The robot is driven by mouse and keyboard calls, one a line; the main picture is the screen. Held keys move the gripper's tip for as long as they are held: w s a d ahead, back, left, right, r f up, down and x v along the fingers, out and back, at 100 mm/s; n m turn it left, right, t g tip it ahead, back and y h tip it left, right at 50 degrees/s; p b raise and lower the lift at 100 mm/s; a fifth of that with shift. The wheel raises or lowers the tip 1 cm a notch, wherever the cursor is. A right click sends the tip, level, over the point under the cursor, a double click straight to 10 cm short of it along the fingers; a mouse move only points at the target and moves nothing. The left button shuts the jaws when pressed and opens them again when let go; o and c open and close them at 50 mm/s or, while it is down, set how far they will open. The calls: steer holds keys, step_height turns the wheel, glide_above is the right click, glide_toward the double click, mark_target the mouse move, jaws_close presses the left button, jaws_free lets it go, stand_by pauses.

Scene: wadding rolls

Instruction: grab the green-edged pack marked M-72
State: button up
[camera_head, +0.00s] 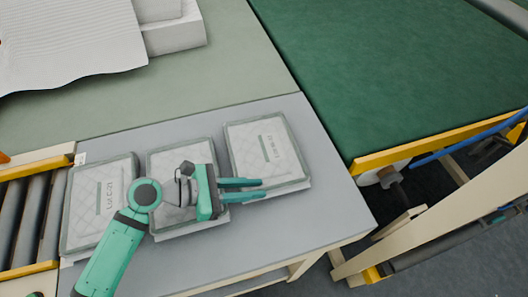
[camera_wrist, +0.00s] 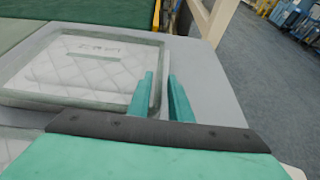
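Three flat quilted packs with grey-green edges lie in a row on the grey table: a left pack (camera_head: 88,215), a middle pack (camera_head: 170,160) and a right pack (camera_head: 268,150). My teal gripper (camera_head: 263,188) is open and empty. Its body covers part of the middle pack, and its fingers point right along the right pack's near edge. In the wrist view the fingers (camera_wrist: 161,76) stand apart at a corner of the right pack (camera_wrist: 85,70); contact is unclear.
The grey table (camera_head: 325,215) has bare room right of the packs. A green conveyor belt (camera_head: 400,70) with a yellow edge lies at upper right. A roller conveyor (camera_head: 30,225) is at left. White wadding (camera_head: 75,40) lies at the back left.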

steer(key=shift+w+d+f, duration=0.2)
steer(key=shift+d+f, duration=0.05)
steer(key=shift+d, duration=0.3)
jaws_close()
steer(key=shift+r, duration=0.15)
